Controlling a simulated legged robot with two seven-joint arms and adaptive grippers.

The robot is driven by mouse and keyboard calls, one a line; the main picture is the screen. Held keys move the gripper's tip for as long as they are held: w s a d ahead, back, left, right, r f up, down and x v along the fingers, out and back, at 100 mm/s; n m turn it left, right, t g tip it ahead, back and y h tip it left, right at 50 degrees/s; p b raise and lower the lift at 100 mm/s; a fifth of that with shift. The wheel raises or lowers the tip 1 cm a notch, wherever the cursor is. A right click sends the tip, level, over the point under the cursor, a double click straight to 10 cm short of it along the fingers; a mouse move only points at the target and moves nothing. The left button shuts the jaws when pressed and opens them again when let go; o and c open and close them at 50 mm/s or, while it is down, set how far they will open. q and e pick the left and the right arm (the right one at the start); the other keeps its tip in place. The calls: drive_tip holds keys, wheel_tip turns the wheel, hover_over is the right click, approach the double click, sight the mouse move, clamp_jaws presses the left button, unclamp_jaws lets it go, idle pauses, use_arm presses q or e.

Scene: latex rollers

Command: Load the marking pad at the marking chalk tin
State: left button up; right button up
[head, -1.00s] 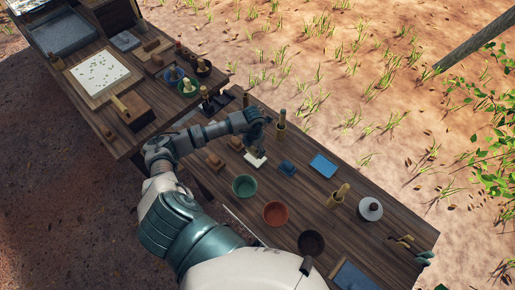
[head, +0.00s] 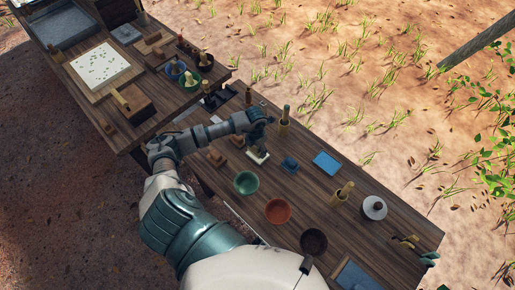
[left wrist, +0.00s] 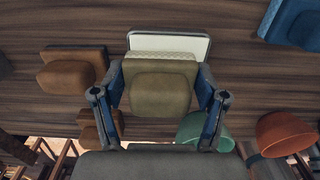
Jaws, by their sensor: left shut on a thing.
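My left gripper (head: 258,146) is shut on the olive-khaki marking pad. The left wrist view shows the pad (left wrist: 161,90), with a rounded grip and a paler ribbed block, between the two fingers (left wrist: 162,100). In the left wrist view the tin's rim (left wrist: 172,41) shows behind and beside the pad. My right gripper is not in view.
Brown blocks with grips (left wrist: 72,72) lie beside the tin. Green (head: 246,183), red (head: 278,211) and dark (head: 313,241) bowls stand in front. A lidded white jar (head: 374,207) stands farther right.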

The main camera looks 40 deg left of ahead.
use_arm(q)
drive_tip(key=shift+d, duration=0.8)
drive_tip(key=shift+a+f+b, duration=0.15)
drive_tip(key=shift+b, duration=0.15)
drive_tip(key=shift+a+f, duration=0.15)
drive_tip(key=shift+a, duration=0.35)
drive_tip(key=shift+d, duration=0.3)
drive_tip(key=shift+r+p, duration=0.6)
drive_tip(key=shift+r, duration=0.25)
wheel_tip(320, 180, up, 3)
drive_tip(key=shift+a+f+p, duration=0.1)
drive_tip(key=shift+p, duration=0.95)
wheel_tip(320, 180, up, 2)
drive_tip(key=shift+r+p, duration=0.15)
drive_tip(key=shift+p, duration=0.55)
drive_tip(key=shift+r, duration=0.2)
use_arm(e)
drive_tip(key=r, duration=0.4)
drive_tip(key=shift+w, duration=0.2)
